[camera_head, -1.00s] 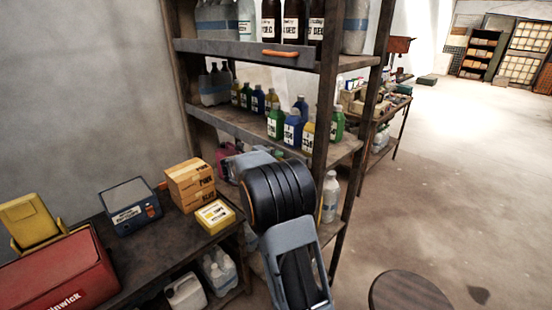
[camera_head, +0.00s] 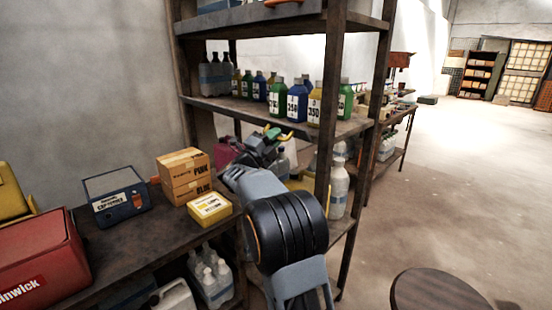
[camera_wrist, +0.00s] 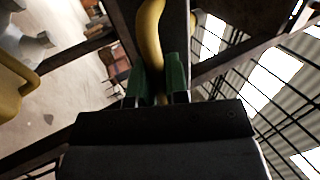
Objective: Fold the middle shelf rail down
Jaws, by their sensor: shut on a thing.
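The middle shelf (camera_head: 225,108) carries several labelled green, blue and yellow bottles (camera_head: 297,100). No rail stands up in front of the bottles; the rail's board and its angle cannot be made out. My gripper (camera_head: 270,135) is just below the middle shelf's front edge, left of the near post. A yellow curved handle (camera_head: 287,136) shows at its fingertips. In the wrist view my gripper's green fingers (camera_wrist: 157,72) are shut around a yellow curved bar (camera_wrist: 149,35), which runs up between them.
The shelf's dark near post (camera_head: 328,110) stands right beside my arm. The upper shelf's front rail (camera_head: 235,15) has an orange handle. A bench (camera_head: 140,235) at left holds boxes and a blue case. A round stool (camera_head: 435,292) is at lower right; open floor lies beyond.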

